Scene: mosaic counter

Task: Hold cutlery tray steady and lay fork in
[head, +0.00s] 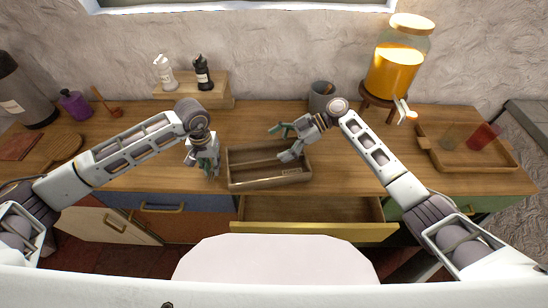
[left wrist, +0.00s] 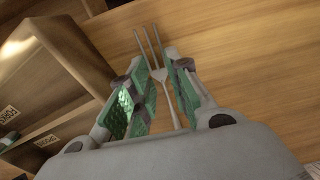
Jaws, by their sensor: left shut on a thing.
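The wooden cutlery tray (head: 233,184) sits on the counter near its front edge. In the left wrist view its divided compartments and small labels show at the left, with its wooden wall (left wrist: 88,62) close to my fingers. My left gripper (head: 212,168) is just left of the tray in the head view. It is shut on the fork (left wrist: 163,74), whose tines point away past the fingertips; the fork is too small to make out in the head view. My right gripper (head: 282,142) has its fingers spread wide at the tray's back right; I cannot tell whether they touch it.
An open drawer (head: 312,228) juts out below the tray. A grey crock (head: 322,97) stands behind my right gripper. A drink dispenser (head: 395,68) and a tray with cups (head: 510,158) are at right. Shakers stand on a riser (head: 222,96) at the back.

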